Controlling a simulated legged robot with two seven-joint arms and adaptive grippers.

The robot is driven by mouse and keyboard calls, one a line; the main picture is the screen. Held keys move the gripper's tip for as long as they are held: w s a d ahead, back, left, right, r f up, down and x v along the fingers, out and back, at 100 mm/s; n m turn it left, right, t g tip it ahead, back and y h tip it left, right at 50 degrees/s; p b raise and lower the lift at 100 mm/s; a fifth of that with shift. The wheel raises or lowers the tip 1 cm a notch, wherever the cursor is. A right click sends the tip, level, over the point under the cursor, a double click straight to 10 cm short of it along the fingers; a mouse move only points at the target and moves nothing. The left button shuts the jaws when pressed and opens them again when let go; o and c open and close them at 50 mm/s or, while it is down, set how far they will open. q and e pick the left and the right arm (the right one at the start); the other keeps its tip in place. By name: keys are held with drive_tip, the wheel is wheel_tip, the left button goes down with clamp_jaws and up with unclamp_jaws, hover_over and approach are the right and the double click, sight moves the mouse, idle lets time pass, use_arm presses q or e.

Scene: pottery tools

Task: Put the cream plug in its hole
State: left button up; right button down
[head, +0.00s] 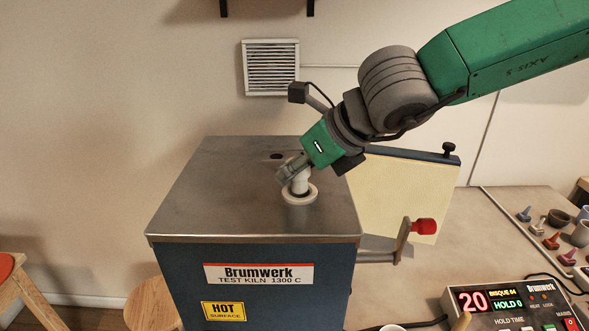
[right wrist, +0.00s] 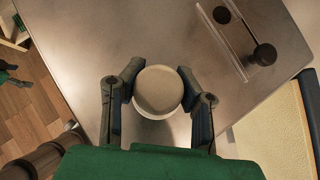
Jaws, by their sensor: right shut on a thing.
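The cream plug (head: 301,181) is upright between the fingers of my right gripper (head: 291,170), which is shut on it. In the right wrist view its round top (right wrist: 158,91) sits between the two dark fingers (right wrist: 159,103). Under the plug in the head view, a pale round ring (head: 299,196) lies at the kiln top (head: 225,190). I cannot tell whether the ring is part of the plug or a collar around a hole, nor how far down the plug is.
A dark round spot (head: 277,156) is on the kiln top behind the gripper. A black knob (right wrist: 264,54) shows in the right wrist view. The cream-faced door (head: 400,190) stands open at right, with a red-handled lever (head: 424,226). A control box (head: 515,308) is at lower right.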

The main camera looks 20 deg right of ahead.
drive_tip(key=shift+f+b, duration=0.6)
drive_tip(key=shift+f, duration=0.2)
idle(0.5)
drive_tip(key=c, duration=1.5)
unclamp_jaws()
drive_tip(key=shift+p+v, duration=2)
drive_tip(key=shift+v, duration=0.7)
drive_tip(key=v, duration=0.5)
drive_tip(key=shift+s+d+r, duration=0.15)
drive_tip(key=shift+d+r, duration=0.05)
drive_tip(key=shift+r, duration=0.05)
